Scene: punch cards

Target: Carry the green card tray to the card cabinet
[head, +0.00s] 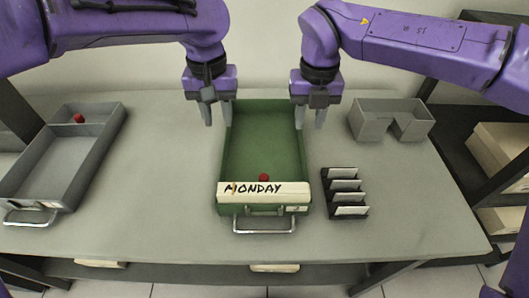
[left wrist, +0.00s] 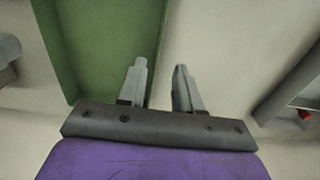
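The green card tray (head: 262,140) stands on the grey table in the middle of the head view, with a metal handle at its front. A cream card block marked MONDAY (head: 263,193) is at its front end, with a red knob behind. My left gripper (head: 218,112) is open at the tray's far left side, its fingers on either side of the left wall. In the left wrist view, the tray edge (left wrist: 158,60) shows between the open fingers (left wrist: 160,78). My right gripper (head: 310,116) is open at the far right wall. I cannot tell if either touches.
A grey tray (head: 47,192) with a red knob is at the left. A black rack (head: 343,197) of cards stands right of the green tray, and a grey notched bin (head: 375,130) behind it. Dark shelving with cream boxes (head: 497,153) is at far right; I cannot tell if it is the cabinet.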

